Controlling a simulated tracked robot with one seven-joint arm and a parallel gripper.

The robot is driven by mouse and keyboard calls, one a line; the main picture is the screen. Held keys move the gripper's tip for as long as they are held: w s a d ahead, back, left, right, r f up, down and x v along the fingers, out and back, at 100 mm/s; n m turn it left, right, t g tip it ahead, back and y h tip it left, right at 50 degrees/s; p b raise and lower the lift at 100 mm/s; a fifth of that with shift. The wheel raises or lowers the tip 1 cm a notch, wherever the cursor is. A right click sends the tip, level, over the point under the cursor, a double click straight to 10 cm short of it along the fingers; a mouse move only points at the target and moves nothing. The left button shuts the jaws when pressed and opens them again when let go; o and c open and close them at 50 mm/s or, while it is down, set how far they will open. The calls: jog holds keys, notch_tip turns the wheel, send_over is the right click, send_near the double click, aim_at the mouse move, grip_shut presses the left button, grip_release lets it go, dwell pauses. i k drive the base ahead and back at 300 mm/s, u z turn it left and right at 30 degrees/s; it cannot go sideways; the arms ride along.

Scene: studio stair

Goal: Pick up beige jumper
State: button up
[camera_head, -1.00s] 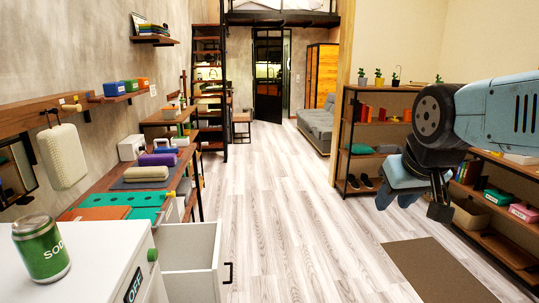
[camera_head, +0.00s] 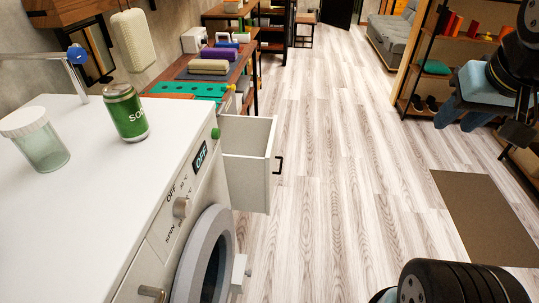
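A folded beige cloth bundle (camera_head: 209,66), which may be the beige jumper, lies on a grey mat on the workbench along the left wall. A purple bundle (camera_head: 219,53) lies just behind it. A second beige, rounded, textured item (camera_head: 133,39) hangs on the left wall; I cannot tell whether it is clothing. My gripper (camera_head: 516,134) is at the right side of the view, far from both beige items. It is dark and partly hidden by my arm, so its fingers do not show clearly.
A white washing machine (camera_head: 100,190) fills the left foreground, bearing a green soda can (camera_head: 127,113) and a lidded jar (camera_head: 36,138). An open white drawer (camera_head: 249,160) juts out beyond it. The wooden floor (camera_head: 340,170) is clear in the middle; a brown mat (camera_head: 482,215) lies right.

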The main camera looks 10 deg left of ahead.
aim_at(195, 66)
jog(key=z, duration=0.8)
jog(key=i, duration=0.1)
jog(key=u, duration=2.7)
jog(key=k, duration=0.85)
jog(key=z, duration=0.75)
jog(key=i, duration=1)
jog(key=z, duration=0.1)
